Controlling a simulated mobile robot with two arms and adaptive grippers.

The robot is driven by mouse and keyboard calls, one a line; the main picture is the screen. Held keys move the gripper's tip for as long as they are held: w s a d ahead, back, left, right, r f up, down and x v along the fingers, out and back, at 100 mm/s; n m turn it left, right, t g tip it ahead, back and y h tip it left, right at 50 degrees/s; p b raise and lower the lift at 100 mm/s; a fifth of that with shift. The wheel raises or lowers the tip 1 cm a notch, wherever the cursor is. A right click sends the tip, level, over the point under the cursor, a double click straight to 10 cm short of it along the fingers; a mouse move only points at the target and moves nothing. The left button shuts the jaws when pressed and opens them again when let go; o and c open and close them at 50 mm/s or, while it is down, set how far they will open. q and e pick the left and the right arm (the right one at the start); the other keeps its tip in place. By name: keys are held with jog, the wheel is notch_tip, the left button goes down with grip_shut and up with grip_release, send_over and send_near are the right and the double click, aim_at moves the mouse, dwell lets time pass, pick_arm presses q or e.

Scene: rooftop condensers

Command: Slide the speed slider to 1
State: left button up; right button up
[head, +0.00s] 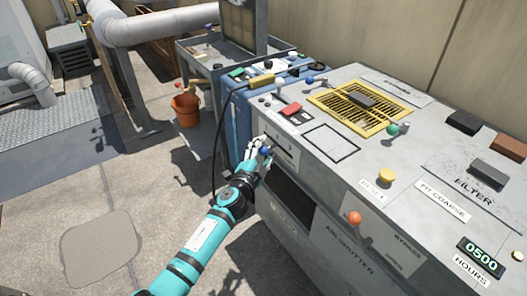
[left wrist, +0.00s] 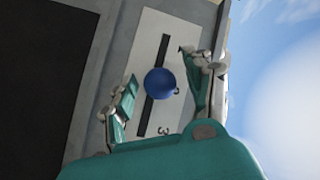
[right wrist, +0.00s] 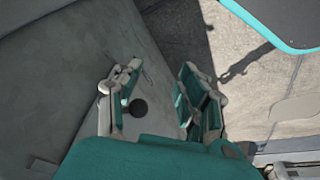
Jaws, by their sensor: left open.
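The speed slider's blue ball knob (left wrist: 160,82) stands on a dark straight slot (left wrist: 154,104) in a white plate (left wrist: 177,24). The left wrist view shows a figure 3 near the slot's lower end; a mark beside the knob is partly hidden by it. My left gripper (left wrist: 159,66) is open, its fingers on either side of the knob with gaps visible. In the head view, my left gripper (head: 262,150) is at the cabinet's front, beside the blue knob (head: 267,151). My right gripper (right wrist: 158,88) is open and empty in the right wrist view; the head view does not show it.
The grey cabinet (head: 330,95) carries a yellow grille (head: 340,117), a yellow button (head: 386,175), an orange knob (head: 355,218) and several blocks. A grey cart (head: 205,62) and an orange bucket (head: 186,110) stand behind. The concrete floor at left is clear.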

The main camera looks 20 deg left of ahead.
pick_arm(q)
grip_shut()
dwell(0.3)
jog(key=shift+w+a, duration=0.1)
jog(key=w+a+b, duration=0.1)
jog(key=w+a, duration=0.2)
jog(key=a, duration=0.2)
jog(key=shift+w, duration=0.35)
pick_arm(e)
jog(key=v, duration=0.3)
jog(key=shift+d+r, duration=0.1)
jog(key=shift+r, duration=0.3)
pick_arm(q)
jog(key=shift+r, duration=0.1)
